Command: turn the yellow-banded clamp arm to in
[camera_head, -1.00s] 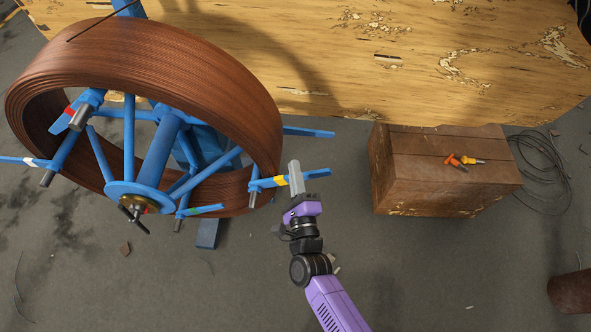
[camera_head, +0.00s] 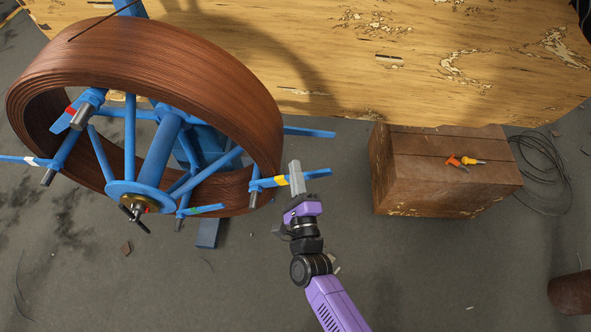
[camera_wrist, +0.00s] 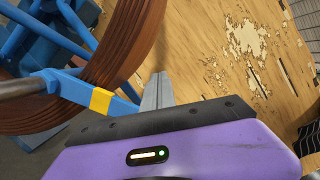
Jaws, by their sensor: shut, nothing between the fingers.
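The yellow-banded clamp arm (camera_head: 316,174) is a blue bar at the right of the blue reel, with a yellow band (camera_head: 282,181) near its middle. It points out to the right, past the coil's edge. My gripper (camera_head: 295,168) is shut and empty, its grey fingers crossing the arm in the picture just right of the band. In the wrist view the blue arm (camera_wrist: 124,106) and yellow band (camera_wrist: 101,101) lie left of my shut fingers (camera_wrist: 158,84). The arm's outer end is hidden behind my gripper there. I cannot tell whether the fingers touch it.
A brown coil (camera_head: 190,60) is wound around the blue reel. Other arms carry red (camera_head: 70,111), white (camera_head: 30,162) and green (camera_head: 193,210) bands. A brown box (camera_head: 440,180) with orange-handled tools stands to the right. A wooden surface (camera_head: 430,60) lies behind.

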